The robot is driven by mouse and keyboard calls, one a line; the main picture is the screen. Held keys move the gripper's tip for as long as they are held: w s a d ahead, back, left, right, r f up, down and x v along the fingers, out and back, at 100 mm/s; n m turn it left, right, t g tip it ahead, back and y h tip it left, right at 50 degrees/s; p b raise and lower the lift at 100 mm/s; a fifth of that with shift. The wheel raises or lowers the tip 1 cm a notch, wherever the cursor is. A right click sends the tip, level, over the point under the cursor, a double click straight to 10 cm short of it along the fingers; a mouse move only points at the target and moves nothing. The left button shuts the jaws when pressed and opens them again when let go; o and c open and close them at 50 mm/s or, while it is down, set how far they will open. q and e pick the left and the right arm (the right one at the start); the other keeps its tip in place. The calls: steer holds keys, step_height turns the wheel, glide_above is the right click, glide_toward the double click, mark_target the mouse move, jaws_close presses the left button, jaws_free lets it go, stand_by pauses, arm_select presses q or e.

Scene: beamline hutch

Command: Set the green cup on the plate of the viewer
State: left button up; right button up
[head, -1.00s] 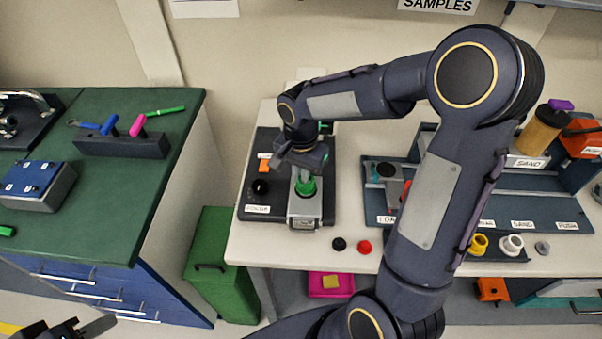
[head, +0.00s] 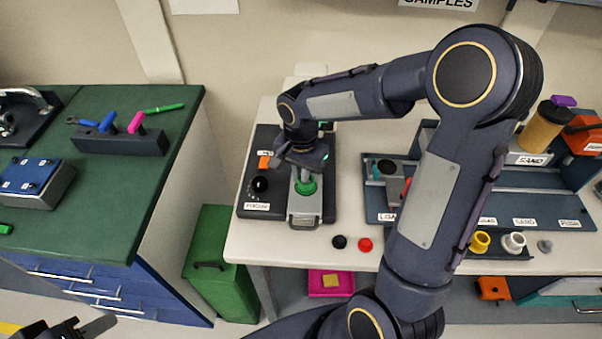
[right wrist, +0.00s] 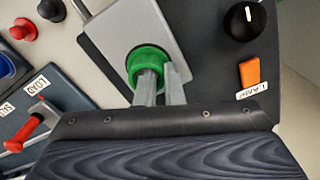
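The green cup (head: 306,187) stands upright on the grey plate (head: 304,212) of the viewer (head: 262,203), the dark-based device on the white table. In the right wrist view the cup (right wrist: 148,62) shows from above as a green ring on the plate (right wrist: 118,52). My right gripper (head: 303,170) is directly over the cup. Its fingers (right wrist: 162,82) are close together at the rim, one over the opening and one at the right edge, with the cup wall apparently between them. My left gripper (head: 92,328) is at the bottom left, far from the cup, mostly cut off.
The viewer has a black knob (head: 259,185) and an orange switch (head: 264,162). A blue rack (head: 500,207) with yellow and white cups is right, partly behind my arm. A green cabinet (head: 222,275) stands left.

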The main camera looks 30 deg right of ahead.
steer(key=o, duration=0.5)
steer(key=shift+c, duration=0.2)
step_height(320, 180, up, 7)
steer(key=shift+f, duration=0.1)
steer(key=shift+r, duration=0.55)
steer(key=s+a+n+t+y, duration=0.1)
steer(key=s+n, duration=0.3)
steer(key=s, duration=0.5)
steer(key=s+a+r+n+t+y, duration=0.1)
steer(key=s+n+t, duration=0.3)
steer(key=s, duration=0.5)
steer(key=shift+s+a+n+t+y, duration=0.3)
steer(key=shift+a+n+y, duration=0.35)
steer(key=shift+y, duration=0.25)
